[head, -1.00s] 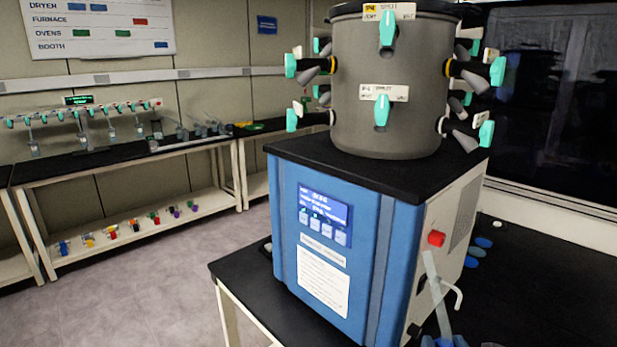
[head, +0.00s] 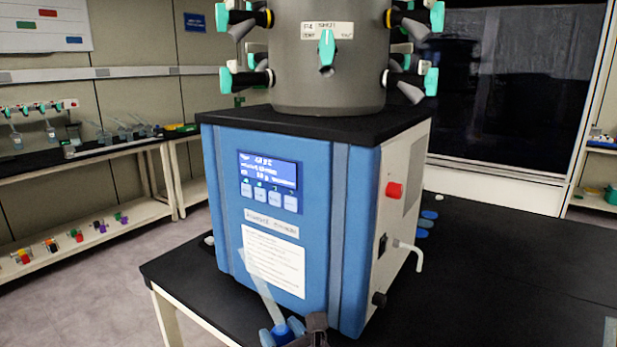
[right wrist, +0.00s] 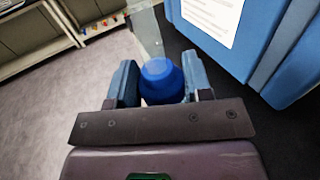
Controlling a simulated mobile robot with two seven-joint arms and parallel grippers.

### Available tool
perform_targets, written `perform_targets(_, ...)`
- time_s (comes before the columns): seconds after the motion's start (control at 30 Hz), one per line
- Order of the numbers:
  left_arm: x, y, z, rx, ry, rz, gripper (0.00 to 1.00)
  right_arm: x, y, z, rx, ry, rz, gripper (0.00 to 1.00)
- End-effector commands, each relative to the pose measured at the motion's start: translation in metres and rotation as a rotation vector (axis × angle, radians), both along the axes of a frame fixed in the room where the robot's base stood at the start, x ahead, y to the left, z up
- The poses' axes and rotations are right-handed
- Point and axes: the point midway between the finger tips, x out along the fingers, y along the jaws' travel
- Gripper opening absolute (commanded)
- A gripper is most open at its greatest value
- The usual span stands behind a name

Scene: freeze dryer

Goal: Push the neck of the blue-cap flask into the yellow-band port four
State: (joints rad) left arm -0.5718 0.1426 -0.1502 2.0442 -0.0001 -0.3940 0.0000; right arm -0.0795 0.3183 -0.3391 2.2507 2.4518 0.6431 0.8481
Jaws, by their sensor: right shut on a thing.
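My right gripper (head: 283,335) is at the bottom edge of the head view, in front of the blue dryer cabinet. It is shut on the blue-cap flask. The blue cap (right wrist: 162,82) sits between the two blue fingers in the right wrist view. A clear, pale neck (head: 262,285) rises from the cap and leans left; it also shows in the wrist view (right wrist: 146,32). The grey drum (head: 325,65) carries green-handled ports. Yellow bands show on the upper left port (head: 269,18) and upper right port (head: 389,18). The upper front port is out of frame. My left gripper is not in view.
The blue cabinet (head: 265,160) stands on a black bench (head: 480,280) with free room at right. A red knob (head: 394,190) and a bent white spout (head: 412,252) stick out of its right side. Another bench (head: 90,160) with glassware is at the back left.

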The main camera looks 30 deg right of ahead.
Motion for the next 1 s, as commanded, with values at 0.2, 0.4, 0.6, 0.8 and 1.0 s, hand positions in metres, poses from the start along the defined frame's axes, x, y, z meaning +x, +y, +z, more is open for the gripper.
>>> perform_targets(0.2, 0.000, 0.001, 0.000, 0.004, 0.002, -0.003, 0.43, 0.029, -0.020, 0.056, 0.005, -0.019, -0.151, 0.03)
perform_targets(0.4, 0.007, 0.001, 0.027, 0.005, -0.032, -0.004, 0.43, 0.045, -0.043, 0.147, 0.007, -0.028, -0.333, 0.03)
perform_targets(0.6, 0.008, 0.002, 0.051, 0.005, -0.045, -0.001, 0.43, 0.044, -0.064, 0.241, 0.006, -0.026, -0.515, 0.03)
perform_targets(0.8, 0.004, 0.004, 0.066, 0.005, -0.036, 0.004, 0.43, 0.029, -0.081, 0.327, 0.003, -0.022, -0.682, 0.03)
perform_targets(1.0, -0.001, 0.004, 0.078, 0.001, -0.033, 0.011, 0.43, 0.012, -0.089, 0.378, -0.002, -0.014, -0.779, 0.03)
